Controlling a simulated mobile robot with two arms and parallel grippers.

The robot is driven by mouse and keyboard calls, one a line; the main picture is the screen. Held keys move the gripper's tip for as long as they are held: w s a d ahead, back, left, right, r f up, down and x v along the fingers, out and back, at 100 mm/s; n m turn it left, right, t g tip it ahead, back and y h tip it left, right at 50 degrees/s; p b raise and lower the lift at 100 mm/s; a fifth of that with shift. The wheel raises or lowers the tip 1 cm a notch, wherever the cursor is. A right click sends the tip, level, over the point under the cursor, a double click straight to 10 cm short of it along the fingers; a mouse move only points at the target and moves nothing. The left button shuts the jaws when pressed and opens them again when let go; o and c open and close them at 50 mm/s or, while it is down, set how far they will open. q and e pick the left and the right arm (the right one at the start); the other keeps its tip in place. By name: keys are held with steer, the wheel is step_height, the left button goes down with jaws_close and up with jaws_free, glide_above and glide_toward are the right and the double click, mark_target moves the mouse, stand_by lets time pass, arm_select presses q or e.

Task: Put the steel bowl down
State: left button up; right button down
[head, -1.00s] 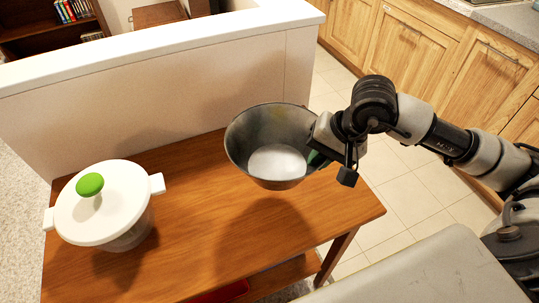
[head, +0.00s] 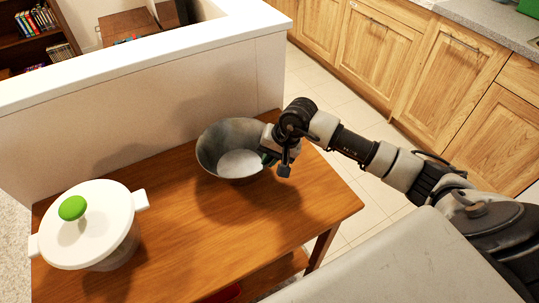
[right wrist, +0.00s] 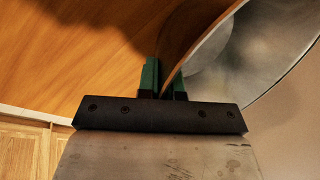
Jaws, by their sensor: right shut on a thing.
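The steel bowl (head: 215,150) is upright or nearly so over the far right part of the wooden table (head: 180,240), close to the low white wall. Its shadow lies on the wood just below it; I cannot tell whether its base touches the table. My right gripper (head: 268,158) is shut on the bowl's right rim. In the right wrist view, the green fingertips (right wrist: 164,82) pinch the wall of the bowl (right wrist: 265,50). My left gripper is not in view.
A white pot (head: 88,225) with a green-knobbed lid stands at the table's left end. The table is bare between pot and bowl and towards its right edge. The low white wall (head: 150,110) runs along the back. Wooden cabinets (head: 375,50) stand behind at right.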

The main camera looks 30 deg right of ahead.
steer(key=shift+f+b, duration=0.15)
steer(key=shift+b, duration=0.15)
steer(key=c, duration=1.3)
jaws_free()
steer(key=shift+r+p, duration=0.3)
steer(key=shift+p, duration=0.1)
steer(key=b+v, duration=0.1)
steer(key=v, duration=1)
steer(key=shift+r, duration=0.3)
